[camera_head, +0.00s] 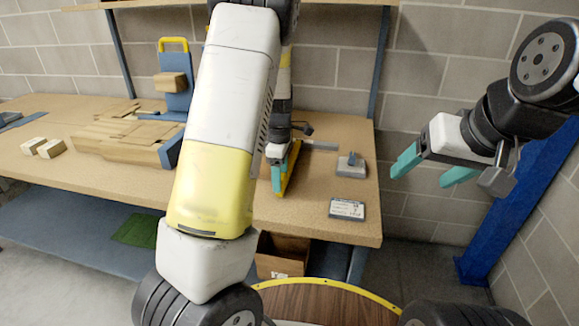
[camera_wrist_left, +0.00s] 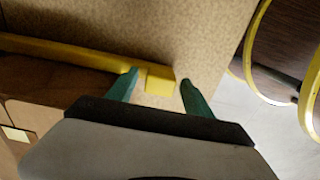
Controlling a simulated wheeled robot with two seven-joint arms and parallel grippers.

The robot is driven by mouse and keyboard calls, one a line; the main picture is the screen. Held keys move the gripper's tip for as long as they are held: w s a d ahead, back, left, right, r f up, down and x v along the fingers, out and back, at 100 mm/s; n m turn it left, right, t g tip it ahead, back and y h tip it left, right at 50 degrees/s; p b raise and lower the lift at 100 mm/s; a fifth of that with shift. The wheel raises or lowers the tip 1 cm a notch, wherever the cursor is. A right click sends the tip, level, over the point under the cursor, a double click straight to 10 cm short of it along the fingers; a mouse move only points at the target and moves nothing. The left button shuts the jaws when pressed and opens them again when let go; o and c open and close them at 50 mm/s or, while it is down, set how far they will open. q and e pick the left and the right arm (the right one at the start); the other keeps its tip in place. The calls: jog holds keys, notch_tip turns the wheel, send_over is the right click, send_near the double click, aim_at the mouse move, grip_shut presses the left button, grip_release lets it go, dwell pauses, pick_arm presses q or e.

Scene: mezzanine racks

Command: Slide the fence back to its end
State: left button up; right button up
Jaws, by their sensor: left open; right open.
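The fence shows in the left wrist view as a long yellow bar (camera_wrist_left: 70,53) with a small yellow block (camera_wrist_left: 160,80) at its right end. My left gripper (camera_wrist_left: 160,90) is open, with one teal finger on each side of that block; I cannot tell whether they touch it. In the head view, my left gripper (camera_head: 284,172) is low over the right part of the bench, and a yellow strip (camera_head: 289,178) shows between its fingers. My own left arm hides part of this area. My right gripper (camera_head: 420,177) is open and empty, off the bench's right side.
Wooden boards (camera_head: 115,140) and small blocks (camera_head: 43,147) lie at left. A blue post (camera_head: 510,215) stands at right.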

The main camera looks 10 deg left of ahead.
pick_arm(q)
grip_shut()
jog(key=d, duration=1)
jog(key=shift+s+d+r, duration=0.1)
jog(key=shift+s+d, duration=0.05)
grip_release()
notch_tip(320, 180, up, 8)
dwell(0.3)
